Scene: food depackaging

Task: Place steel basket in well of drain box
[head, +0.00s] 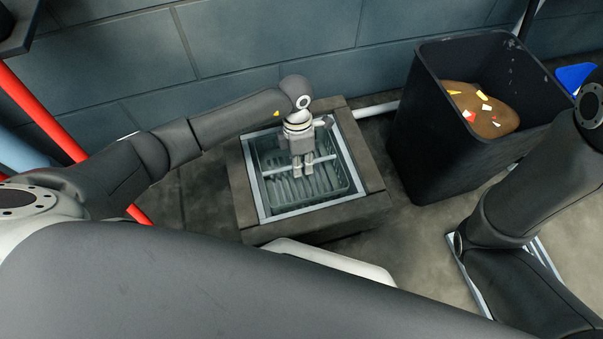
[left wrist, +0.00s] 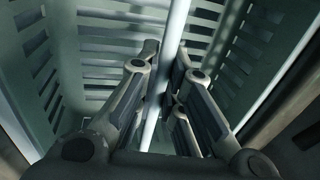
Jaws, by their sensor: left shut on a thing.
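The steel basket (head: 330,183), grey-green with slatted sides, is inside the well of the drain box (head: 238,188), within its light metal frame. A pale bar crosses the middle of the basket. My left gripper (head: 303,170) points down into the basket and is shut on this bar. In the left wrist view, the gripper's fingers (left wrist: 163,60) lie on both sides of the bar, with the slotted basket walls (left wrist: 100,50) around them. Whether the basket rests on the well's bottom cannot be seen. My right arm shows at the right, but its gripper is outside the view.
A tall black bin (head: 430,165) with brown waste (head: 485,118) and coloured scraps stands right of the drain box. A grey block wall (head: 270,40) runs behind. A red pole (head: 40,115) stands at the left. A small yellow scrap (head: 276,114) shows by the box's back edge.

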